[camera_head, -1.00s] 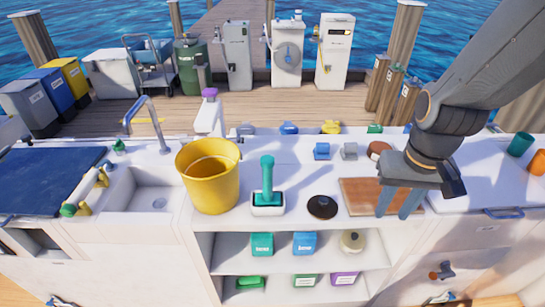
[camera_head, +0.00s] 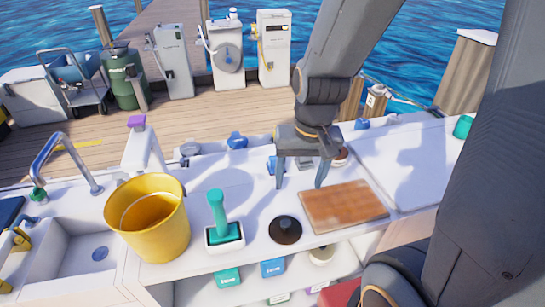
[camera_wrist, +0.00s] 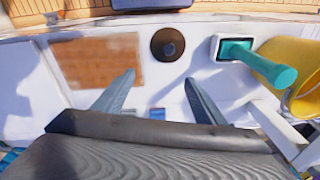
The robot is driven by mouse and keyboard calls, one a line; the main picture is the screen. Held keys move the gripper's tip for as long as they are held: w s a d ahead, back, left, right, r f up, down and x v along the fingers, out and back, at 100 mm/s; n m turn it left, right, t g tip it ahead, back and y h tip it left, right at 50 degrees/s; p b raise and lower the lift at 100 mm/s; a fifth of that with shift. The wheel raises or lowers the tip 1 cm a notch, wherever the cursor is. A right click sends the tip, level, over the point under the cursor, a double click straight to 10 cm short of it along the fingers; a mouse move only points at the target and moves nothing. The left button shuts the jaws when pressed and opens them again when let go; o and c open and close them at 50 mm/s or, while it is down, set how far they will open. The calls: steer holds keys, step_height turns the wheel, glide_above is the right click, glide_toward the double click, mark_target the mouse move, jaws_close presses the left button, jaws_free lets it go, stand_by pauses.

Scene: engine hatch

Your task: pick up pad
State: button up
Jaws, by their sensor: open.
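I cannot tell for certain which thing is the pad. A small blue block (camera_head: 271,165) lies on the white counter beside my gripper's left finger, partly hidden by it. A small blue patch (camera_wrist: 157,113) also shows between the fingers in the wrist view. A round brown piece (camera_head: 341,156) lies just behind my gripper, to its right. A black disc with a knob (camera_head: 285,229) lies nearer the front edge, also seen in the wrist view (camera_wrist: 167,44). My gripper (camera_head: 300,187) is open and points down over the counter, with nothing held between its fingers.
A brown board (camera_head: 343,206) lies right of the disc. A green-handled tool in a white holder (camera_head: 218,220) and a yellow bucket (camera_head: 151,229) stand to the left. Bare counter lies between disc and gripper.

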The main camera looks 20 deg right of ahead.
steer(key=w+a+f+m+t+y+p, duration=0.1)
steer(key=w+a+f+m+t+p, duration=0.15)
steer(key=w+m, duration=1.2)
steer(key=w+d+f+m, duration=0.1)
steer(key=w+m, duration=0.1)
steer(key=m, duration=0.4)
steer(key=w+d+f+m+h+p, duration=0.1)
steer(key=w+f+m, duration=0.1)
steer(key=m, duration=0.5)
steer(key=w+d+f+m+p, duration=0.1)
steer(key=w+m, duration=0.2)
steer(key=m, duration=0.3)
steer(key=shift+d+f+t, duration=0.25)
steer(key=shift+d+f, duration=0.05)
steer(key=b+x, duration=0.6)
steer(key=x, duration=0.1)
steer(key=shift+f, duration=0.25)
steer(key=shift+r, duration=0.1)
steer(key=c, duration=1.3)
